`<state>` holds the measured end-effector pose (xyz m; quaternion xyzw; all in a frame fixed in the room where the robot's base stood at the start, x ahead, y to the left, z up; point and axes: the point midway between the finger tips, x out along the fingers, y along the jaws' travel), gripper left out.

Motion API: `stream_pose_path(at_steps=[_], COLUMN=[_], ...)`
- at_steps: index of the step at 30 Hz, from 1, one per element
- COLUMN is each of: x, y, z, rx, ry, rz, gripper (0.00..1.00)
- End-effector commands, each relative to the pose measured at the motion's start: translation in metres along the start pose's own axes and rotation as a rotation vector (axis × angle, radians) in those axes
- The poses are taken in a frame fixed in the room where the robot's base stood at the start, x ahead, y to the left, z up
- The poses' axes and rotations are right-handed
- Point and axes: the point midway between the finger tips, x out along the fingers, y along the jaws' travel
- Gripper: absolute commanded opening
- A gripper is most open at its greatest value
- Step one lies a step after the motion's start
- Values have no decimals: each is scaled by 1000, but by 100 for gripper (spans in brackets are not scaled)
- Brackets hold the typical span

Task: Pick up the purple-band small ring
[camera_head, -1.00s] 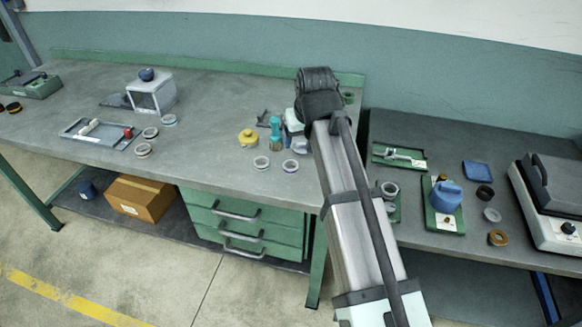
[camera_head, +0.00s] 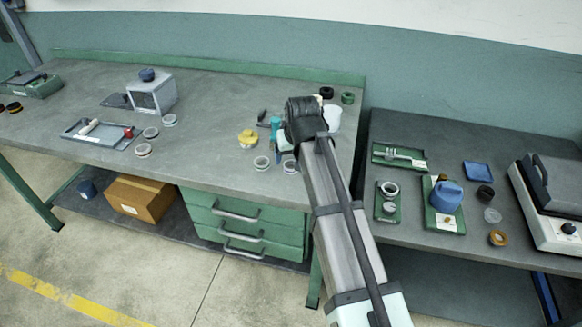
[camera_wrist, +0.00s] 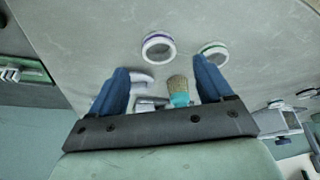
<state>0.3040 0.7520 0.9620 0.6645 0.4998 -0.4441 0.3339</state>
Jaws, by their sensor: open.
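The purple-band small ring (camera_wrist: 158,47) lies flat on the grey bench in the wrist view, ahead of my fingertips and roughly centred between them. In the head view it (camera_head: 290,166) shows beside my arm, partly hidden by it. A green-band ring (camera_wrist: 213,52) lies to its right in the wrist view, and to its left in the head view (camera_head: 261,162). My gripper (camera_wrist: 161,66) is open, its two blue fingers apart with no ring between them. In the head view my arm largely hides the gripper.
A brush with a turquoise handle (camera_wrist: 179,92) stands near my fingers. A yellow object (camera_head: 248,138) is left of it. A white cup (camera_head: 332,118), a black ring (camera_head: 326,92) and a green ring (camera_head: 348,98) are behind my arm. The bench front edge is close to the rings.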

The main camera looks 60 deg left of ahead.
Motion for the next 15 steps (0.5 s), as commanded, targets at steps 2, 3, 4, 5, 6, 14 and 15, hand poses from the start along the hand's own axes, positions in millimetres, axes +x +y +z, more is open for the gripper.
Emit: stream_pose_path(at_steps=[2, 3, 4, 5, 6, 14, 15], x=[4, 7, 9, 12, 17, 48, 50], y=[0, 0, 0, 0, 0, 0, 0], z=[0, 1, 1, 1, 2, 3, 3], rx=[0, 0, 0, 0, 0, 0, 0], ry=[0, 0, 0, 0, -1, -1, -1], rz=[0, 0, 0, 0, 0, 0, 0], gripper=[80, 80, 80, 80, 80, 80, 80])
